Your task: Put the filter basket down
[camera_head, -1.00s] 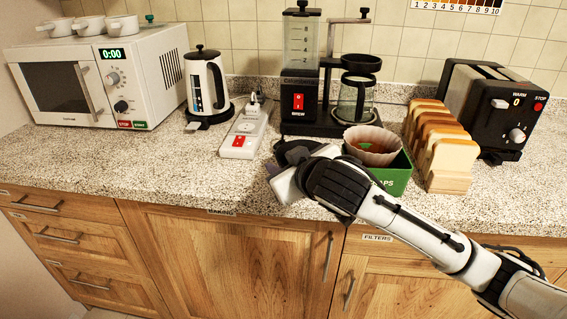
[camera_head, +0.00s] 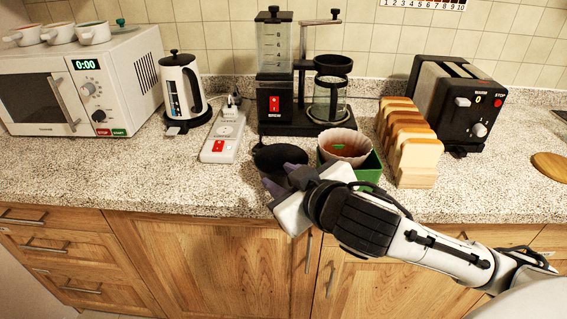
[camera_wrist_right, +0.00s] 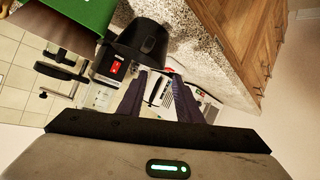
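The black filter basket (camera_head: 280,156) sits on the speckled counter, left of the green box; it also shows in the right wrist view (camera_wrist_right: 146,36). My right gripper (camera_head: 284,181) is just in front of it, near the counter's front edge. In the right wrist view its two purple fingers (camera_wrist_right: 160,84) are spread with a gap between them and nothing visibly clamped. The basket lies beyond the fingertips; I cannot tell whether one touches it. My left gripper is out of view.
The green box (camera_head: 368,169) holds a paper filter (camera_head: 346,145). Behind stand the coffee maker (camera_head: 275,90) with its glass carafe (camera_head: 330,103) and a power strip (camera_head: 222,138). Sliced bread (camera_head: 417,155) and a toaster (camera_head: 458,102) are right, a kettle (camera_head: 184,90) and microwave (camera_head: 130,80) left.

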